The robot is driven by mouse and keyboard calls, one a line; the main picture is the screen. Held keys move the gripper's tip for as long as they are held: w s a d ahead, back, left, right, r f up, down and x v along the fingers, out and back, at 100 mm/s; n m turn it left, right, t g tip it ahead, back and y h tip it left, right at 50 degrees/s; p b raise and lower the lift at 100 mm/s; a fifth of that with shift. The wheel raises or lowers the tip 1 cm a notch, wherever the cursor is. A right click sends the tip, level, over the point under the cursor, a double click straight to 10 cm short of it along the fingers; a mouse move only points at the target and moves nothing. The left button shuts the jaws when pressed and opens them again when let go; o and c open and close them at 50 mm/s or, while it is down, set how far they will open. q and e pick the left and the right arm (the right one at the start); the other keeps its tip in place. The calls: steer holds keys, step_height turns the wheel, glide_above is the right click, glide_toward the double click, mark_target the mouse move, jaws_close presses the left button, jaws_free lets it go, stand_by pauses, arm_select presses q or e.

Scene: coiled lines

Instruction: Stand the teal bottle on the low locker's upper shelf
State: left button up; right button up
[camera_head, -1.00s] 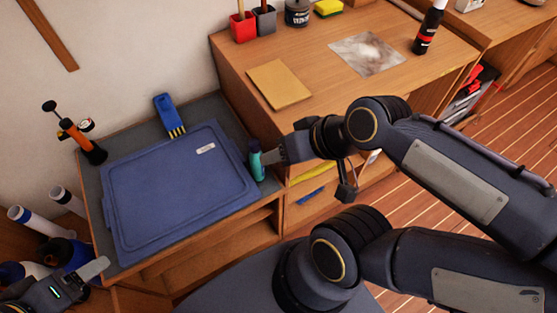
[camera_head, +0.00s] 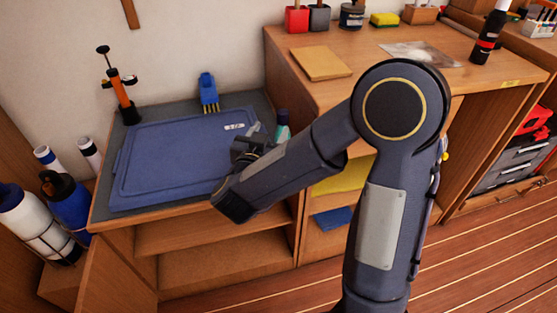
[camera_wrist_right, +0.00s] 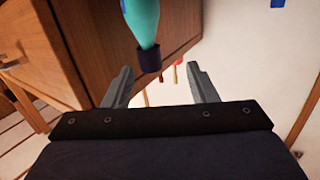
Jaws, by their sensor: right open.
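The teal bottle (camera_head: 282,124) stands on the low locker's grey top (camera_head: 262,101), right of the blue lid and close to the taller desk; my right arm partly covers it. My right gripper (camera_head: 258,143) is in front of it, its fingers mostly hidden in the head view. In the right wrist view the gripper (camera_wrist_right: 162,86) is open and empty, and the bottle (camera_wrist_right: 144,20) with its dark cap is beyond the fingertips, apart from them. The low locker's upper shelf (camera_head: 205,236) is open at the front and bare where visible. My left gripper is out of view.
The blue lid (camera_head: 175,165) covers most of the locker top. A blue brush (camera_head: 208,92) and an orange-black pump (camera_head: 121,95) stand behind it. The taller desk (camera_head: 300,85) rises on the right. Bottles and rolls (camera_head: 65,200) crowd the left side.

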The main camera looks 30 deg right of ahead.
mark_target(281, 122)
steer(key=shift+s+f+g+h, duration=0.2)
steer(key=shift+f+g+h, duration=0.1)
steer(key=shift+f+h, duration=0.15)
steer(key=shift+d, duration=0.2)
steer(key=x, duration=0.2)
steer(key=b+x, duration=0.1)
steer(key=x, duration=0.1)
steer(key=b+x, duration=0.1)
steer(key=x, duration=0.1)
steer(key=shift+d+r, duration=0.3)
steer(key=shift+d, duration=0.1)
steer(key=shift+w+d, duration=0.25)
steer(key=shift+w, duration=0.05)
steer(key=shift+r, duration=0.1)
jaws_close()
